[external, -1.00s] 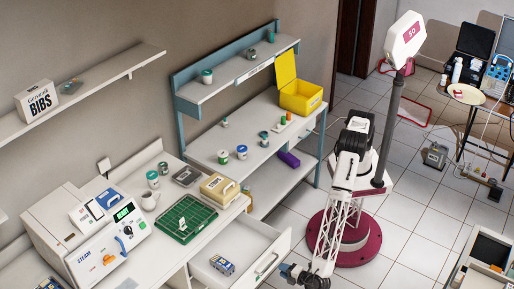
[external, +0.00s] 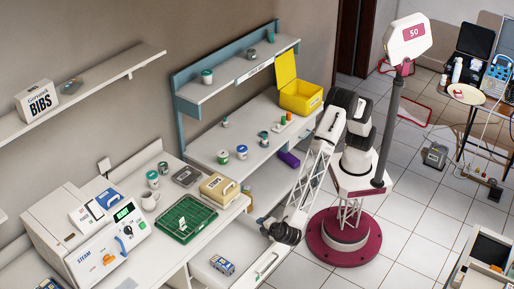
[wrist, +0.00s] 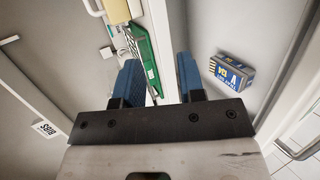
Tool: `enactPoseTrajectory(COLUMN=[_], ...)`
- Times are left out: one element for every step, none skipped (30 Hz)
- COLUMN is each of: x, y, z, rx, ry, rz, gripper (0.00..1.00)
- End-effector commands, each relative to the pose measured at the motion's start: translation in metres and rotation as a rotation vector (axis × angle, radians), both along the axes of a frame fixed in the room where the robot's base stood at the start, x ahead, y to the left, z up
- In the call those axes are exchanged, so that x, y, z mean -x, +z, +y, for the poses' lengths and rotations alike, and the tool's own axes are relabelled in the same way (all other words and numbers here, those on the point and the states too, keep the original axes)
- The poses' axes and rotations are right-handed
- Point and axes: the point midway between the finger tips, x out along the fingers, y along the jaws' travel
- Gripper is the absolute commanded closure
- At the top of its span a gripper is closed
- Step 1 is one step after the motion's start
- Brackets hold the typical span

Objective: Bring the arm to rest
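My gripper (external: 266,224) hangs over the open drawer (external: 262,272), near its back right part, at the end of my bent white arm. In the wrist view its two blue fingers (wrist: 157,62) stand apart with nothing between them. A blue and yellow box (external: 222,265) lies in the drawer, apart from the fingers. It also shows to the right of the fingers in the wrist view (wrist: 232,72).
A green rack tray (external: 186,221) and a beige box (external: 218,188) sit on the counter left of my gripper. A shelf unit with a yellow bin (external: 301,97) stands behind. The tiled floor around my base has free room.

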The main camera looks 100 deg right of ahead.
Motion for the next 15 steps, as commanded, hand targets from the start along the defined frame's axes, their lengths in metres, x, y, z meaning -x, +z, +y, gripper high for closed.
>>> enactPoseTrajectory(x=[-0.004, -0.006, -0.007, -0.008, -0.009, -0.01, -0.011, -0.011, -0.011, -0.011, -0.011, -0.01, -0.009, -0.009, -0.008], y=[0.012, 0.019, 0.025, 0.031, 0.037, 0.043, 0.049, 0.054, 0.061, 0.066, 0.071, 0.078, 0.083, 0.088, 0.093], z=[-0.018, -0.028, -0.041, -0.051, -0.06, -0.074, -0.083, -0.093, -0.106, -0.115, -0.125, -0.137, -0.147, -0.156, -0.169], rx=[-0.015, -0.026, -0.037, -0.046, -0.055, -0.067, -0.078, -0.088, -0.101, -0.112, -0.122, -0.136, -0.146, -0.156, -0.172], ry=[-0.017, -0.027, -0.039, -0.048, -0.057, -0.068, -0.077, -0.086, -0.097, -0.105, -0.114, -0.124, -0.132, -0.14, -0.151], rz=[0.014, 0.024, 0.036, 0.045, 0.055, 0.067, 0.075, 0.084, 0.095, 0.104, 0.111, 0.12, 0.129, 0.137, 0.146], gripper=[0.64, 0.64, 0.64, 0.64, 0.64, 0.64, 0.64, 0.64, 0.64, 0.64, 0.64, 0.64, 0.64, 0.64, 0.64])
